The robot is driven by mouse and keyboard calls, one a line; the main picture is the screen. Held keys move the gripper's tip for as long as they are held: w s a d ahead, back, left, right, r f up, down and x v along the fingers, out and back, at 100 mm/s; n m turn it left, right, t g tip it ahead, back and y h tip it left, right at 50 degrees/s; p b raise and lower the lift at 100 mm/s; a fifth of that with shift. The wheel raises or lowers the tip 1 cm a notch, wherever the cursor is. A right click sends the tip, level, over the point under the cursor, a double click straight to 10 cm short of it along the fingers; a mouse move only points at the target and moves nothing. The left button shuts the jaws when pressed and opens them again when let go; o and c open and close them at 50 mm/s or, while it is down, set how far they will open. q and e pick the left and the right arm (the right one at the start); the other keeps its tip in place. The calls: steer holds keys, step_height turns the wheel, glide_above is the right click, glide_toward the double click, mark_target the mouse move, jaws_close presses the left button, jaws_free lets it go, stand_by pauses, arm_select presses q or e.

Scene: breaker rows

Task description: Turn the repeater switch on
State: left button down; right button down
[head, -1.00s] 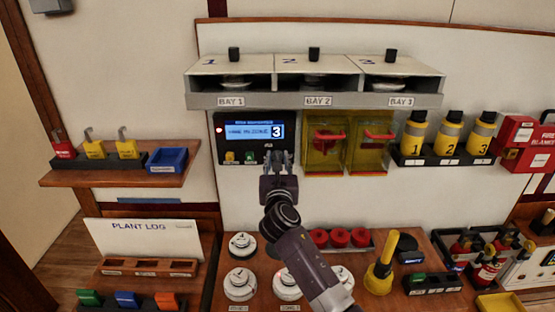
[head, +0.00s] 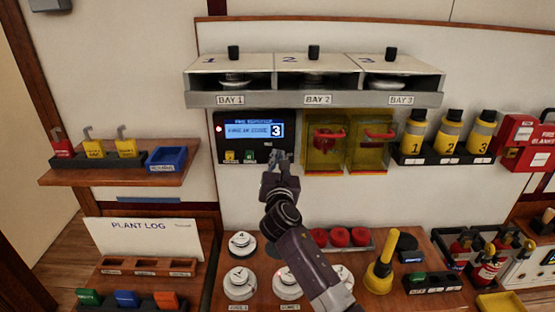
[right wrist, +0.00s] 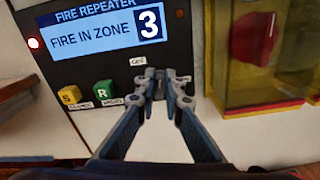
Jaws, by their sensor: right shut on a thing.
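The fire repeater panel (head: 226,151) is a black box on the wall. Its blue display (right wrist: 100,38) reads FIRE IN ZONE 3, and a red lamp (right wrist: 33,43) glows at its left. My right gripper (head: 278,156) is at the panel's lower right, and in the right wrist view its fingertips (right wrist: 160,78) are shut on the small dark repeater switch (right wrist: 159,88). The fingers mostly hide the switch, so its position cannot be told. A small label above it is hard to read. My left gripper is not in view.
A yellow S button (right wrist: 70,96) and a green R button (right wrist: 103,91) sit left of the fingers on the panel. Yellow clear-fronted boxes (head: 323,158) with red handles hang close on the right. The bay shelf (head: 270,101) juts out above.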

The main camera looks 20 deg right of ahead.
steer(key=shift+s+d+f+m+b, duration=0.2)
steer(key=shift+m+b, duration=0.8)
steer(key=shift+m, duration=1.55)
steer(key=shift+w+d+f+m+b, duration=0.1)
steer(key=shift+f+m+b, duration=0.15)
steer(key=shift+m+b, duration=1.6)
steer(key=shift+s+d+f+m+b, duration=0.15)
steer(key=shift+f+m+b, duration=0.1)
steer(key=shift+m, duration=3.05)
steer(key=shift+w, duration=0.1)
steer(key=c, duration=2)
jaws_free()
steer(key=shift+c, duration=0.2)
steer(key=v, duration=1.2)
steer(key=shift+r, duration=0.1)
